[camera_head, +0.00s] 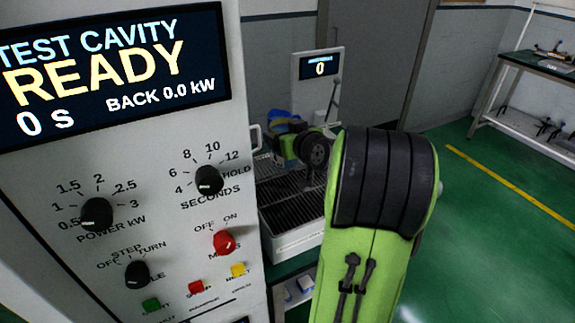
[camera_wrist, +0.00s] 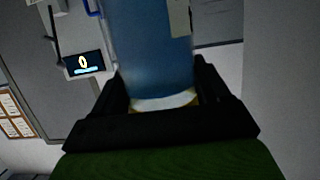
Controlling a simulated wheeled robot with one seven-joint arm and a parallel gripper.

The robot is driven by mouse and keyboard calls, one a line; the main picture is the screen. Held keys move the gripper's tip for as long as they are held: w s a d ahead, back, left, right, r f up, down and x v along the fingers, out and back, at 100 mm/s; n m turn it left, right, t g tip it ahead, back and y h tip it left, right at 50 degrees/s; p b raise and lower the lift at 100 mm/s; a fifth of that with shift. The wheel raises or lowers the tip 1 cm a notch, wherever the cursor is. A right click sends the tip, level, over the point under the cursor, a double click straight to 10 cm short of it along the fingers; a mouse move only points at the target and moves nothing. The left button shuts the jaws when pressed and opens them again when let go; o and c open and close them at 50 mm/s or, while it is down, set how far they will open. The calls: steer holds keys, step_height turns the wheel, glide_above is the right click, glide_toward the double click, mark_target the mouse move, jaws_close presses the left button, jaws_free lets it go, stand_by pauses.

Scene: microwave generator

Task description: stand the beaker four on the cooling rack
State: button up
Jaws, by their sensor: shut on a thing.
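A blue beaker (camera_wrist: 150,45) with a pale patch on its side fills the middle of the wrist view. My gripper (camera_wrist: 165,92) is shut on it, with a black finger on each side. The cooling rack (camera_head: 283,187) looks to be the dark slatted top of a white box in the head view. My green and black wrist is above the rack's back part and hides some of it. A blue and yellow shape (camera_head: 284,124) shows beside my wrist; I cannot tell whether it is the beaker. The beaker's number is not readable.
The tall control panel (camera_head: 120,190) stands close at the left, its display reading READY. A small display (camera_head: 319,67) showing 0 stands behind the rack. A side bench (camera_head: 540,65) is at the far right. The green floor on the right is clear.

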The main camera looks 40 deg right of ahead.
mark_target(286, 166)
steer(key=f, duration=0.3)
steer(key=f+b, duration=0.1)
steer(key=f, duration=0.2)
steer(key=f+b, duration=0.1)
steer(key=f, duration=0.2)
steer(key=shift+s+f, duration=0.2)
steer(key=shift+s, duration=0.1)
steer(key=shift+a+f+b, duration=0.1)
steer(key=shift+b, duration=0.3)
steer(key=o, duration=1.4)
steer(key=shift+c, duration=0.2)
steer(key=b+v, duration=0.1)
steer(key=v, duration=1.1)
